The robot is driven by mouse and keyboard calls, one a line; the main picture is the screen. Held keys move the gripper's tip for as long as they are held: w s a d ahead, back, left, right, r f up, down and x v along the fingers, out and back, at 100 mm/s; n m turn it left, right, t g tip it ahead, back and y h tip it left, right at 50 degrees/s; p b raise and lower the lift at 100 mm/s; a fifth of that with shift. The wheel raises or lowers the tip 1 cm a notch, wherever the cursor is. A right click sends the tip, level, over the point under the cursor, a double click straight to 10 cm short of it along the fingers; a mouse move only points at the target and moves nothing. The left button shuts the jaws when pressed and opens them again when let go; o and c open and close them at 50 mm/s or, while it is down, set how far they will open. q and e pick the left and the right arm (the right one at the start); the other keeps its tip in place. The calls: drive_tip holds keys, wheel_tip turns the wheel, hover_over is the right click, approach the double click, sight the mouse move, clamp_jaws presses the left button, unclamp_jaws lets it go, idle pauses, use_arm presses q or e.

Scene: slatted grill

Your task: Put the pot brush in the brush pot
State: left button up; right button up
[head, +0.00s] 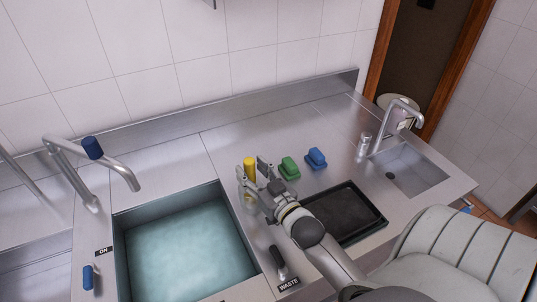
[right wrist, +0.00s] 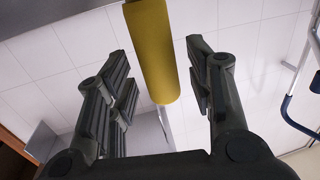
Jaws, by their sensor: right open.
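A yellow cylinder (head: 249,167) stands upright on the steel counter behind the sink's right edge. It looks like the handle of the pot brush, but its lower part is mostly hidden by my gripper. My right gripper (head: 254,180) is open at this cylinder, its fingers pointing toward the back wall. In the right wrist view the yellow cylinder (right wrist: 153,50) shows between the two open fingers (right wrist: 158,75), with a gap on both sides. I cannot make out the brush pot for certain. My left gripper is not in view.
A water-filled sink (head: 185,255) lies left of my right arm. A green brush-like block (head: 289,169) and a blue one (head: 316,158) stand right of the gripper. A black tray (head: 345,212) is in front of them. A blue-tipped tap (head: 125,173) overhangs the sink.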

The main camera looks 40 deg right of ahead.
drive_tip(key=s+b, duration=0.2)
drive_tip(key=s, duration=0.8)
drive_tip(key=shift+s+a+b, duration=0.2)
drive_tip(key=shift+a+b, duration=0.1)
drive_tip(key=shift+a, duration=0.1)
